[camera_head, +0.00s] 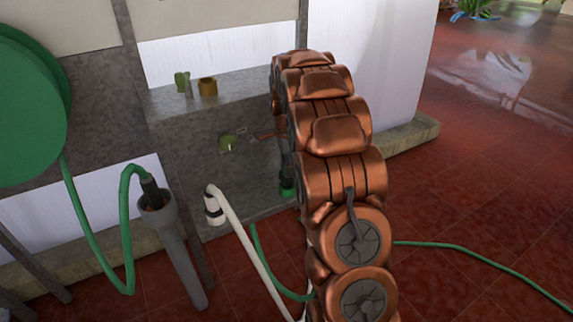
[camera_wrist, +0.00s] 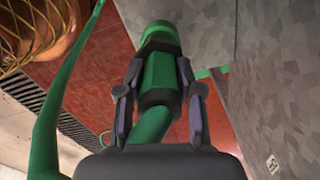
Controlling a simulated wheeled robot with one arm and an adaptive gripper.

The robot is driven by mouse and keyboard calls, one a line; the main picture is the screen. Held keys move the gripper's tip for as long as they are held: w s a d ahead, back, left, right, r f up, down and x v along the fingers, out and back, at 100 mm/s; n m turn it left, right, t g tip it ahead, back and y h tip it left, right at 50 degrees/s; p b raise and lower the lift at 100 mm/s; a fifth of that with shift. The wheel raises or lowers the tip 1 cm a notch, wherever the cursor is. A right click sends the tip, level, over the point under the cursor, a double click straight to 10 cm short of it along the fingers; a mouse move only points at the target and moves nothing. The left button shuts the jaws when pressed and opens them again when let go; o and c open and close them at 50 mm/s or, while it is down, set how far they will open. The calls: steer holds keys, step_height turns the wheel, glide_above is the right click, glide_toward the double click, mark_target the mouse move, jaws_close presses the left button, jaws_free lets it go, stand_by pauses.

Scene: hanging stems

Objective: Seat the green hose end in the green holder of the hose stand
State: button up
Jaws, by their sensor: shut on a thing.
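In the wrist view, my gripper (camera_wrist: 160,92) is shut on the green hose end (camera_wrist: 158,70), one finger on each side of its dark collar. Its bright green tip (camera_wrist: 159,37) points away from my gripper, close beside a grey stone face. The green hose runs back below the fingers. In the head view, the hose end (camera_head: 287,188) shows beside my arm, low in front of the grey stone block; my arm hides most of my gripper. A round olive-green fitting (camera_head: 227,143) is on the block's face; I cannot tell whether it is the green holder.
A white hose end (camera_head: 213,207) stands left of my arm. A grey tapered tube (camera_head: 176,247) holds another green hose's dark end. A small cactus (camera_head: 182,83) and a brown pot (camera_head: 208,87) sit on the ledge. Open red tiled floor (camera_head: 470,200) lies right, crossed by a green hose.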

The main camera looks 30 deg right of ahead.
steer(key=shift+f, duration=1.4)
stand_by(0.4)
steer(key=o, duration=1.2)
steer(key=shift+r, duration=0.1)
step_height(320, 180, up, 12)
steer(key=shift+f, duration=0.1)
